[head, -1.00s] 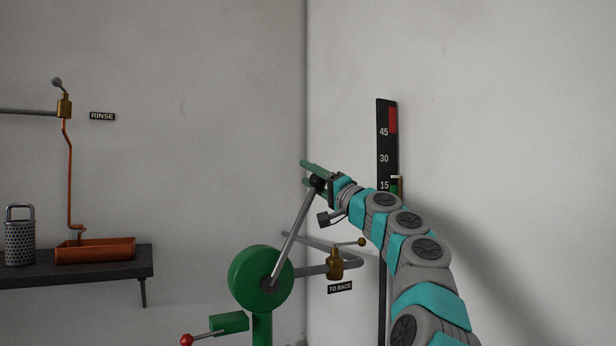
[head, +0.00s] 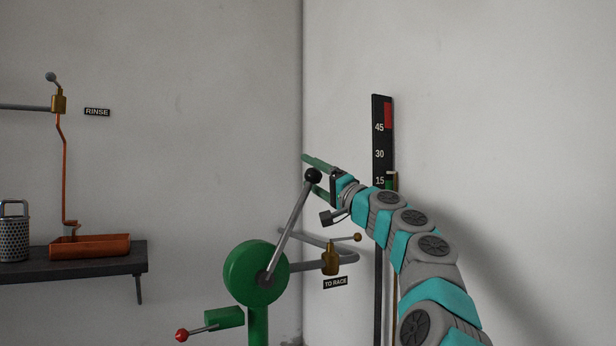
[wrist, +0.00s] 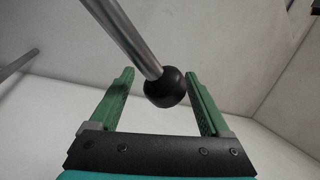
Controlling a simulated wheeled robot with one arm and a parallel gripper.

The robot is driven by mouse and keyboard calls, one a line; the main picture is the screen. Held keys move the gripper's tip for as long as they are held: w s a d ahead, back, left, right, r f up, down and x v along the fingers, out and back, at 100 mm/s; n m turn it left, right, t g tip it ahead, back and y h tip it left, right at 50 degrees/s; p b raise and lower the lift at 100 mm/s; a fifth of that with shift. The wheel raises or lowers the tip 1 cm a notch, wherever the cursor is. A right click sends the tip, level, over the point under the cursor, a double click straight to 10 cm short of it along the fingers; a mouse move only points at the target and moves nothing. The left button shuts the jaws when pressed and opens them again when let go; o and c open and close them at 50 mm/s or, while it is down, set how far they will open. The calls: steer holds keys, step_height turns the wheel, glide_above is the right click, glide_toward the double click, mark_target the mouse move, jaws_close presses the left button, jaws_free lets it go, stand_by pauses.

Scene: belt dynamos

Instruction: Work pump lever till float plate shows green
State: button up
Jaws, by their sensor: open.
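The pump lever is a grey rod with a black ball knob (head: 313,175), rising from a green round housing (head: 243,272) and leaning right. My gripper (head: 311,174) is open at the knob, with one green finger above and one below it in the head view. In the wrist view the knob (wrist: 165,88) sits between the open fingers (wrist: 159,76), nearer the right one. I cannot tell whether they touch. The dark float plate (head: 382,140) on the right wall shows 45, 30 and 15, with red at the top and green near 15, partly hidden by my arm.
A brass valve (head: 331,260) sits on a pipe above the TO RACE sign (head: 335,283). A red-knobbed handle (head: 182,335) sticks out low at left. A shelf (head: 100,262) holds an orange trough (head: 90,246) and a perforated canister (head: 14,238).

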steer(key=b+v, duration=0.2)
steer(key=v, duration=0.4)
stand_by(0.3)
steer(key=shift+s+d, duration=0.1)
stand_by(0.5)
